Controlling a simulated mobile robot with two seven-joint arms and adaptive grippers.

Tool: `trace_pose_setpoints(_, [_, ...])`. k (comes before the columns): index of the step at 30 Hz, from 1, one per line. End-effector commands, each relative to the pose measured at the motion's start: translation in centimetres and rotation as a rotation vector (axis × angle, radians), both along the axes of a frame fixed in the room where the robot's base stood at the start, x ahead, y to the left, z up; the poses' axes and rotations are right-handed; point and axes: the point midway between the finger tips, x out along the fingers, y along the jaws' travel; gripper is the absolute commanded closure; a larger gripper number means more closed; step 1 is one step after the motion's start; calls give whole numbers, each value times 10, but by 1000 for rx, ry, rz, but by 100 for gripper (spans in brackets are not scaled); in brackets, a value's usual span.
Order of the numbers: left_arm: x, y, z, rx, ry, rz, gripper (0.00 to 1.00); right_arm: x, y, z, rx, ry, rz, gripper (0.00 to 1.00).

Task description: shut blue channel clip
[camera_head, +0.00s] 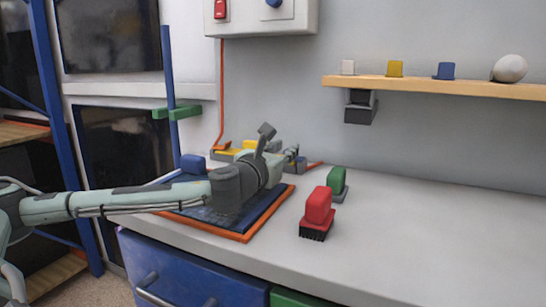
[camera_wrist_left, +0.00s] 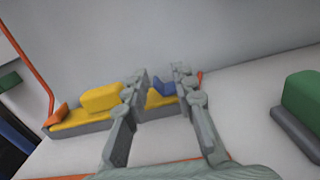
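The blue channel clip (camera_wrist_left: 164,88) shows in the left wrist view as a small blue piece near the right end of the cable channel. The channel is a grey base with yellow parts (camera_wrist_left: 100,98) at the foot of the wall. My left gripper (camera_wrist_left: 161,72) has its two fingers apart, with the blue piece seen in the gap beyond them. I cannot tell whether a finger touches it. In the head view my left gripper (camera_head: 279,141) reaches over the mat to the channel (camera_head: 226,155) and hides much of it. My right gripper is not in view.
A blue block (camera_head: 193,163) stands on or by the orange-edged dark mat (camera_head: 244,236). A red brush (camera_head: 318,208) and a green block (camera_head: 337,181) stand right of the mat. An orange cable (camera_head: 222,95) runs down the wall. The worktop's right side is clear.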

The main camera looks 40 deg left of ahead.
Motion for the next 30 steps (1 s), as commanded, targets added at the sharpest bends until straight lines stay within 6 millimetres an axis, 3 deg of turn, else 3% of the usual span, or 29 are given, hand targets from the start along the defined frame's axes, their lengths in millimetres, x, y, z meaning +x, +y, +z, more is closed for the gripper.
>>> trace_pose_setpoints(6, [-47,-11,0,8,4,0,74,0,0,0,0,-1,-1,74])
trace_pose_setpoints(13, [-80,-19,1,4,-1,0,74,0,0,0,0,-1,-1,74])
trace_pose_setpoints(18, [-89,-22,1,0,-2,-1,74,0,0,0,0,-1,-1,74])
trace_pose_setpoints(30, [-89,-22,1,-1,-2,0,74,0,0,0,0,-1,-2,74])
